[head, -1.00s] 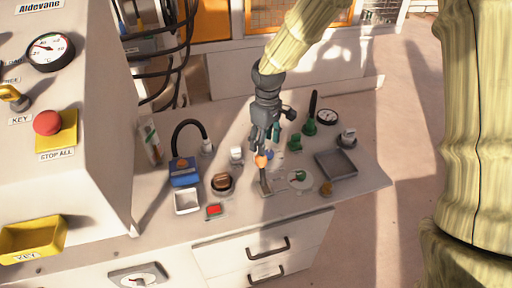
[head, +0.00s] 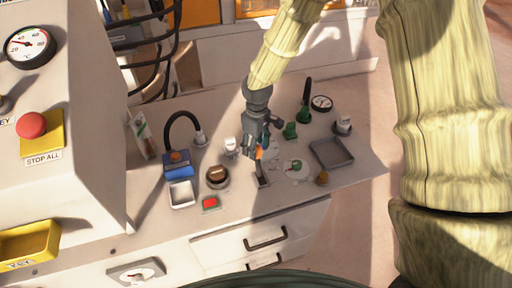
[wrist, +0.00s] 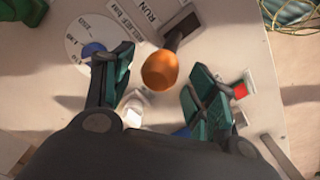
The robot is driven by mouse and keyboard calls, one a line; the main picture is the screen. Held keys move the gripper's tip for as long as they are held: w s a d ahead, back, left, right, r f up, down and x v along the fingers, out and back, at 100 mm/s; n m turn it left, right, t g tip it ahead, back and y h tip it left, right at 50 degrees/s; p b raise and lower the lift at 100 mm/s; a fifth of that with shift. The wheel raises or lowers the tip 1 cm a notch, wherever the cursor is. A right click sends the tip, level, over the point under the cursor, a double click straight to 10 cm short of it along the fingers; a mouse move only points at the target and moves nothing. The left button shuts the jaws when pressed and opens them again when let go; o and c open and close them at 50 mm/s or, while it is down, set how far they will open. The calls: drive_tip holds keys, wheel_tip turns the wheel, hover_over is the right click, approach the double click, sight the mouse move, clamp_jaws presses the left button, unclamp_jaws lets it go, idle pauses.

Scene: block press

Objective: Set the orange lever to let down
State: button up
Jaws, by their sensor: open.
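The orange lever has a rounded orange knob (wrist: 160,70) on a dark stem that runs to a dark base plate (wrist: 182,26) beside a RUN label. In the head view the orange knob (head: 259,154) shows at the fingertips, partly covered by my gripper. My gripper (wrist: 160,62) is open, with one green-padded finger on each side of the knob in the wrist view. A gap shows between the knob and each finger. In the head view my gripper (head: 258,150) reaches down over the lever from above. I cannot tell how deep the knob sits between the fingers.
A grey tray (head: 331,153) lies to the right.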

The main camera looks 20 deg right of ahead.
drive_tip(key=shift+f, duration=0.75)
clamp_jaws()
